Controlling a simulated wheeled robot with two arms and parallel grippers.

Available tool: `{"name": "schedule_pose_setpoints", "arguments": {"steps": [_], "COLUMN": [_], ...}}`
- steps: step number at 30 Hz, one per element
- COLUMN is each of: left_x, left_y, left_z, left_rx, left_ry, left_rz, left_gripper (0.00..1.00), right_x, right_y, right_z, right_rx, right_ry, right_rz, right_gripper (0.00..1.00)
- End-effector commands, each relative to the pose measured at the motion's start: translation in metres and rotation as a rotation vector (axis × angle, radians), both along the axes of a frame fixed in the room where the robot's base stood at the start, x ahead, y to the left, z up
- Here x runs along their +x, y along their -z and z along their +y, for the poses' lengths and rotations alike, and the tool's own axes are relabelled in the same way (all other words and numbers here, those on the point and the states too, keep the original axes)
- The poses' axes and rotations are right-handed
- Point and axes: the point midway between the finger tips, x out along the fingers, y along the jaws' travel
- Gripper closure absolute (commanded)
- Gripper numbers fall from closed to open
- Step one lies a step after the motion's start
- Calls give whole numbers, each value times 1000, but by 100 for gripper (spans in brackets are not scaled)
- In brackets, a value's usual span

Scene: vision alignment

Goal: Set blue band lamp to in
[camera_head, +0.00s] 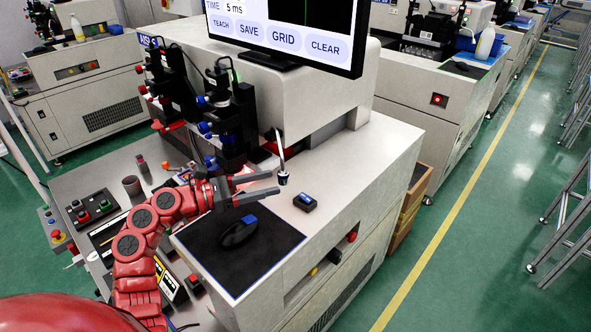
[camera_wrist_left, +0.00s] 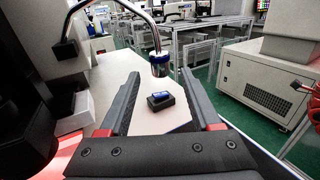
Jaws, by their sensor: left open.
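No contact between fingers and lamp is clear. The fingers also frame the lamp in the left wrist view (camera_wrist_left: 159,78). My right gripper is not in view.
A small black box with a blue top (camera_head: 304,202) sits on the pale machine top below the lamp. A black mouse (camera_head: 238,233) lies on a dark mat (camera_head: 200,248) under my left gripper. A monitor (camera_head: 285,32) stands behind. The top right of the box is clear.

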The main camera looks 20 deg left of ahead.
Motion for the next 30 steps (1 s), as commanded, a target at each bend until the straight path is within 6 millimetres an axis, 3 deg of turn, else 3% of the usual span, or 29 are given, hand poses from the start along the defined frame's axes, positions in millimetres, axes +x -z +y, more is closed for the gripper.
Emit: {"name": "schedule_pose_setpoints", "arguments": {"steps": [6, 10, 23, 30], "left_x": [32, 46, 54, 54], "left_y": [-4, -3, 1, 1], "left_z": [-36, -49, -58, -58], "left_rx": [-3, -3, -2, -2], "left_ry": [4, 0, -1, -1], "left_rz": [2, 0, 1, 1], "left_gripper": [36, 36, 36, 75], "right_x": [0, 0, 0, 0], "right_y": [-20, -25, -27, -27], "right_z": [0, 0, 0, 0], "right_rx": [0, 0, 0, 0], "right_ry": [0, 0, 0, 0], "right_rz": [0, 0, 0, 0], "right_gripper": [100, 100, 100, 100]}}
